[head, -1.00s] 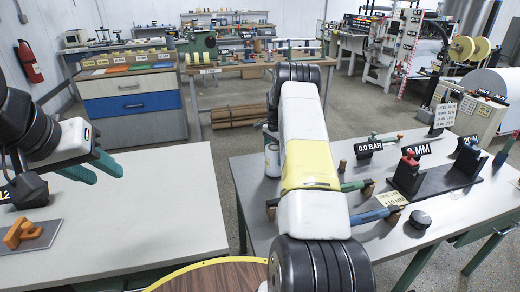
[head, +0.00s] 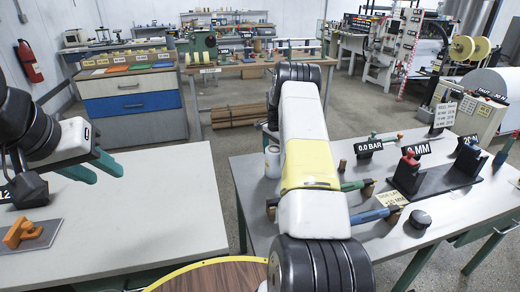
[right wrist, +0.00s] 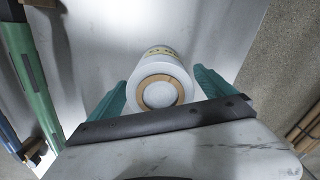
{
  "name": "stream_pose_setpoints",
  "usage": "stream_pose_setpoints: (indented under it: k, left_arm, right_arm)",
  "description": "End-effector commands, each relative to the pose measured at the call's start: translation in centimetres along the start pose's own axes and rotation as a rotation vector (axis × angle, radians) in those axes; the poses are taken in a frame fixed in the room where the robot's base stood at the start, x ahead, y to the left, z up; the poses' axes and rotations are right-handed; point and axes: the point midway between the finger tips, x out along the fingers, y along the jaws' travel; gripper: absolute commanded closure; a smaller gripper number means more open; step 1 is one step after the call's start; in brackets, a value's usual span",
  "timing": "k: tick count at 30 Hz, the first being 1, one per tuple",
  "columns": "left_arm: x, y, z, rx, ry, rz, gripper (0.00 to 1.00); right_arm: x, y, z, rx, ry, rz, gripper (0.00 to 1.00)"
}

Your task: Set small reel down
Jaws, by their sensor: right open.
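The small reel is a white roll with a brown core ring; in the right wrist view (right wrist: 157,62) it is between my right gripper's teal fingers. In the head view the small reel (head: 272,162) stands upright near the left edge of the right table, partly beside my right arm. My right gripper (right wrist: 160,80) is open around the reel, with a finger on either side; in the head view it is mostly hidden by my arm. My left gripper (head: 107,176) is open and empty above the left table.
The right table (head: 252,205) also bears green and blue handled tools, a black round knob (head: 420,219) and a black stand with red tops (head: 408,172). The left table (head: 165,205) holds an orange-handled tool (head: 22,233) and is otherwise mostly bare. A round wooden top (head: 215,278) is at the front.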

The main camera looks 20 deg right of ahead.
Motion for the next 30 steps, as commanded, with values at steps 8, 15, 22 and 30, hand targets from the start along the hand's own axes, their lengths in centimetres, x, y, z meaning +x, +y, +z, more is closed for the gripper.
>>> stream_pose_setpoints:
  k: [8,15,22,30]
  left_arm:
    - [0.0,0.0,0.0,0.0,0.0,0.0,0.64]
    - [0.0,0.0,0.0,0.0,0.0,0.0,0.64]
    - [0.0,0.0,0.0,0.0,0.0,0.0,0.64]
    - [0.0,0.0,0.0,0.0,0.0,0.0,0.64]
  right_arm:
    - [-6.0,-0.1,-0.1,0.0,0.004,-0.005,0.06]
    - [-10.0,-0.1,0.0,-0.001,0.002,-0.003,0.06]
    - [-12.7,0.1,0.6,-0.023,0.003,-0.016,0.06]
    - [-22.4,2.5,5.8,-0.231,0.025,-0.124,0.06]
